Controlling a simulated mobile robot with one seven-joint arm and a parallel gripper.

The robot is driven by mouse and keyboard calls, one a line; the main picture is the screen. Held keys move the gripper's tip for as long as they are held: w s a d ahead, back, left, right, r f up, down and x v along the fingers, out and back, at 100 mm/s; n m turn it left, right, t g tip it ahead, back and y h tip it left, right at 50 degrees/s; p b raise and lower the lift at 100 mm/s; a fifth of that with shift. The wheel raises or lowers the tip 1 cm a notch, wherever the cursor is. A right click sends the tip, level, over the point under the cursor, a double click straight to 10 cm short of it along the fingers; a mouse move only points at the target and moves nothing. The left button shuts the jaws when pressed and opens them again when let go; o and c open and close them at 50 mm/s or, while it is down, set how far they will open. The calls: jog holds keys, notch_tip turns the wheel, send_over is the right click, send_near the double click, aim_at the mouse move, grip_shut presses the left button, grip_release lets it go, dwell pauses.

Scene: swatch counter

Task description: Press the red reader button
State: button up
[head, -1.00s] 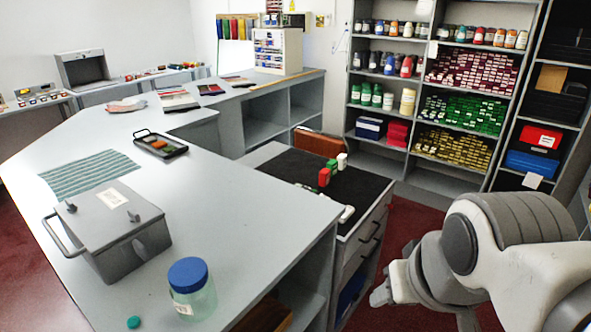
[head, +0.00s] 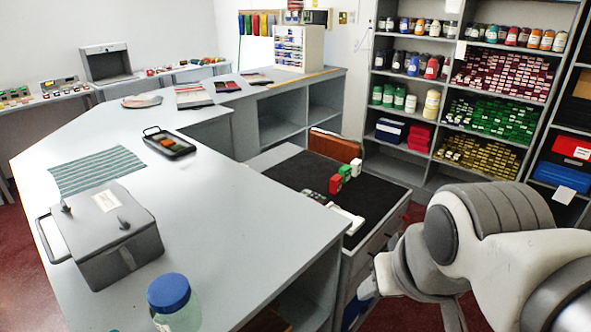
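I cannot make out a red reader button for certain. On the black mat (head: 285,178) of the lower counter stand small red, green and white blocks (head: 345,172) in a row. A small dark item with coloured marks (head: 314,196) lies in front of them, and a white item (head: 346,217) lies at the near edge, partly cut off by the grey counter. Small devices with coloured parts (head: 62,88) sit on the far left bench, too small to read. My arm (head: 480,235) is at the lower right; my gripper's fingers do not show.
A grey lidded box with a handle (head: 105,245) and a blue-lidded jar (head: 172,305) stand on the near grey counter (head: 235,225). A black tray (head: 168,143) and striped cloth (head: 98,170) lie farther back. Full shelves (head: 455,100) stand behind. The counter's middle is clear.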

grip_shut()
dwell(1.6)
